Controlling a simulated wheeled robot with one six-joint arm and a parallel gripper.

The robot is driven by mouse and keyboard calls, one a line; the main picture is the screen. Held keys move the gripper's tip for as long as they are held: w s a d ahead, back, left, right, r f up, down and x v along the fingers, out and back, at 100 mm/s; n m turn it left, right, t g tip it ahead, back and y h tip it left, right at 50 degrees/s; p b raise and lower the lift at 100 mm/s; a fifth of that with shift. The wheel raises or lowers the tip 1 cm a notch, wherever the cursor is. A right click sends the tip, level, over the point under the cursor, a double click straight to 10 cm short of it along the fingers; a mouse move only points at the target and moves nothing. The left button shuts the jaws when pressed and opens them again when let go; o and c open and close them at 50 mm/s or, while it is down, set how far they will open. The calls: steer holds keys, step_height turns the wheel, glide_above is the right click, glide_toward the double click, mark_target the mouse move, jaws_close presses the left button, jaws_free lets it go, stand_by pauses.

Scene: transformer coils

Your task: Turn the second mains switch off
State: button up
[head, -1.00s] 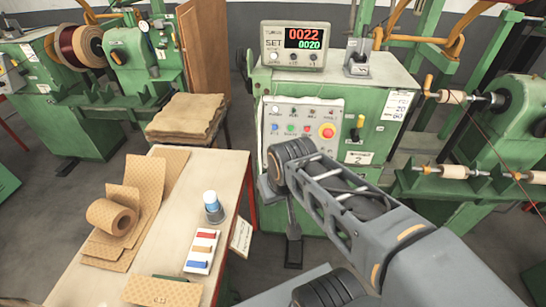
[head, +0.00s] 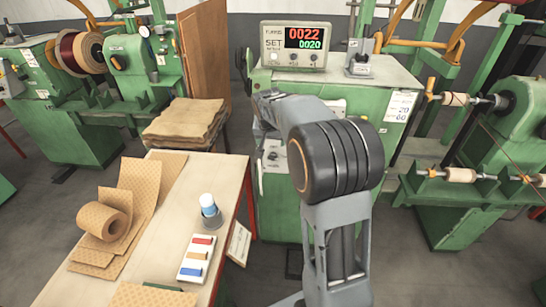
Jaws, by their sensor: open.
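The green machine cabinet (head: 277,215) stands in the middle behind my arm. My arm's large dark joint and grey links cover most of its front control panel (head: 336,106). Only the panel's upper right edge and a lower left part with a dark knob (head: 272,155) show. The mains switch and the number 2 plate on this cabinet's front are hidden behind my arm. A grey link of my arm reaches left in front of the cabinet's upper left front. My gripper's fingers cannot be made out in the head view.
A counter box (head: 293,45) reading 0022 and 0020 and a small grey device (head: 360,58) stand on the cabinet. A workbench (head: 160,262) at left holds a paper roll (head: 103,220), a bottle (head: 209,210) and a colored block tray (head: 196,258). Green winding machines flank both sides.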

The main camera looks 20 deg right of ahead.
mark_target(273, 158)
steer(key=p+x, duration=0.1)
steer(key=x, duration=1.1)
steer(key=shift+s, duration=0.1)
steer(key=c, duration=0.9)
